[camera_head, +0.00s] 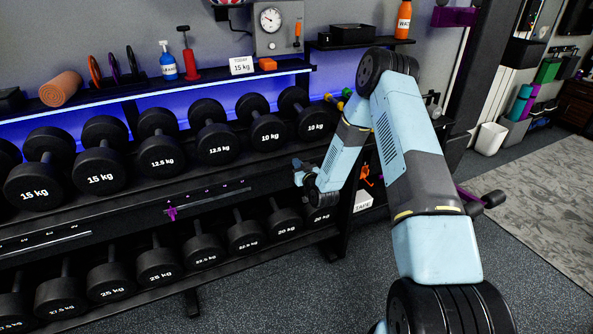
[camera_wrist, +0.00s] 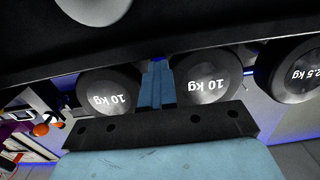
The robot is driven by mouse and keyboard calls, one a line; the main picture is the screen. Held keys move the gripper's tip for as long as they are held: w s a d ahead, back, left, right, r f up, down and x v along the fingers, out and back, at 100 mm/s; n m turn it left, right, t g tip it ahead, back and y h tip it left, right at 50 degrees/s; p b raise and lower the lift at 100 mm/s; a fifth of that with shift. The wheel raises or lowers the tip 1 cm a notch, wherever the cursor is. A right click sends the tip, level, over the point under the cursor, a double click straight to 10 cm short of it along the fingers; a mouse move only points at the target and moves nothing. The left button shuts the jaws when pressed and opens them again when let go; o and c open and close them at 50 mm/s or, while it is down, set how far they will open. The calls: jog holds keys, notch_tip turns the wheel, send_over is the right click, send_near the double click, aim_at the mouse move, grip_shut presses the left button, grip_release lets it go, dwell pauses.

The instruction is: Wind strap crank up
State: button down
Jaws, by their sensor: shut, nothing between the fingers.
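I cannot pick out a strap crank for certain in either view. An orange piece with a hooked shape (camera_head: 365,176) shows behind my forearm, right of the dumbbell rack, and may be part of it. A small orange lever (camera_head: 298,33) sits on the grey gauge box (camera_head: 277,28) on the wall. My gripper (camera_head: 298,172) is in front of the right end of the rack, just below the 10 kg dumbbells. In the wrist view my gripper's fingers (camera_wrist: 157,85) are together and empty, appearing between two 10 kg dumbbell ends (camera_wrist: 207,78).
The rack (camera_head: 150,206) holds several dumbbells on two tiers, with a purple slider (camera_head: 171,212) on its middle rail. A shelf above holds a spray bottle (camera_head: 167,62) and an orange roller (camera_head: 60,89). Dark floor (camera_head: 290,285) is clear in front. A white bin (camera_head: 489,139) stands right.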

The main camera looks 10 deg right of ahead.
jog(key=d+r, duration=0.1)
jog(key=d, duration=0.1)
jog(key=shift+w+d+r, duration=0.4)
jog(key=shift+w+d, duration=0.25)
jog(key=shift+d, duration=0.45)
jog(key=c, duration=1.8)
grip_release()
jog(key=o, duration=0.9)
